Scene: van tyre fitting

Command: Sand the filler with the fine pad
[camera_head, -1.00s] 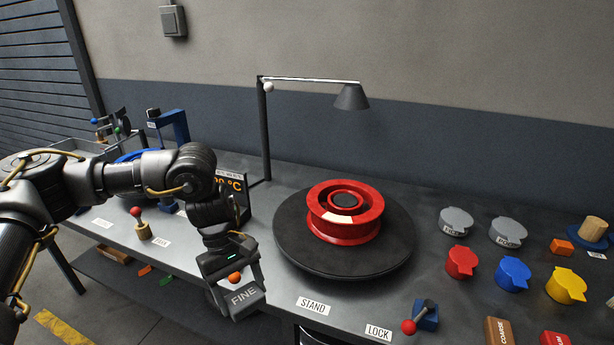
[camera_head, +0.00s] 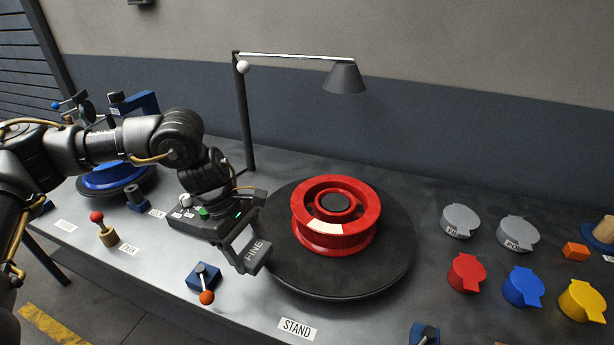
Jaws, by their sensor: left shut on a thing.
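The fine pad (camera_head: 255,254) is a grey block marked FINE, held in my left gripper (camera_head: 240,240). My left gripper is shut on it, just left of the turntable's edge. The red wheel rim (camera_head: 360,238) lies on the black round turntable (camera_head: 340,282) behind the STAND label. A pale cream patch (camera_head: 324,229), which looks like the filler, shows on the rim's near upper edge. The pad is apart from the patch, to its left and lower in the picture. My right gripper is not in view.
A lamp (camera_head: 345,78) overhangs the turntable from behind. A blue lever with an orange knob (camera_head: 206,297) stands left of the STAND label (camera_head: 297,328). Grey pots (camera_head: 460,220) and red, blue (camera_head: 523,287) and yellow pots stand at right. The bench between turntable and pots is clear.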

